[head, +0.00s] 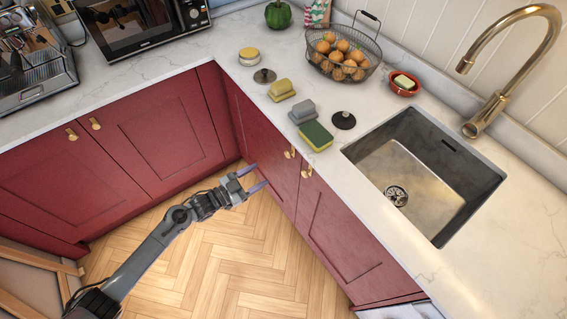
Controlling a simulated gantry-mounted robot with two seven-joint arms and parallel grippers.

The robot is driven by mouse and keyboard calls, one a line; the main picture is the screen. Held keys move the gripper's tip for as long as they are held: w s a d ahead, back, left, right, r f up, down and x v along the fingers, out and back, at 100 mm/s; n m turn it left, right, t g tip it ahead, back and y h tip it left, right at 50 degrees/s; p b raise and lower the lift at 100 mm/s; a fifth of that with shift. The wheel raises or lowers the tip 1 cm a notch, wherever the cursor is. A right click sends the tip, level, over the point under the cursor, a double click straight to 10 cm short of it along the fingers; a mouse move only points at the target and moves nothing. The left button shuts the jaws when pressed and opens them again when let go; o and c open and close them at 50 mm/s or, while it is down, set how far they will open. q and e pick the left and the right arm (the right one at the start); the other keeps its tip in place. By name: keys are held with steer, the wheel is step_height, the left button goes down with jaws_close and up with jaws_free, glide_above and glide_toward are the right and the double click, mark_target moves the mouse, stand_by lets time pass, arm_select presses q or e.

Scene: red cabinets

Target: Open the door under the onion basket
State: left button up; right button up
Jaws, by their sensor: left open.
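The wire basket of onions (343,53) stands on the right-hand counter near the back corner. Below that counter, the red door (264,142) nearer the corner looks closed. Its brass knob (290,153) is near its right edge, close under the counter. A second red door (342,232) with its own brass knob (307,171) adjoins it on the right and also looks closed. My left gripper (260,176) is open and empty, in front of the first door and to the left of and below its knob in the picture. My right gripper is out of view.
The counter edge overhangs the doors. Sponges (316,136), a soap dish (404,84) and a sink (430,170) are on top. More closed red doors (165,130) line the left side. The wooden floor (225,265) in front of the doors is clear.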

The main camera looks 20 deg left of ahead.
mark_target(286, 156)
arm_select(q)
steer(key=x, duration=0.3)
steer(key=b+x, duration=0.1)
steer(key=x, duration=0.2)
steer(key=a+b+x, duration=0.1)
steer(key=x, duration=0.2)
steer(key=shift+w+d+r, duration=0.15)
steer(key=shift+w+d, duration=0.1)
steer(key=shift+w, duration=0.3)
steer(key=shift+x, duration=0.85)
steer(key=shift+c, duration=0.3)
jaws_close()
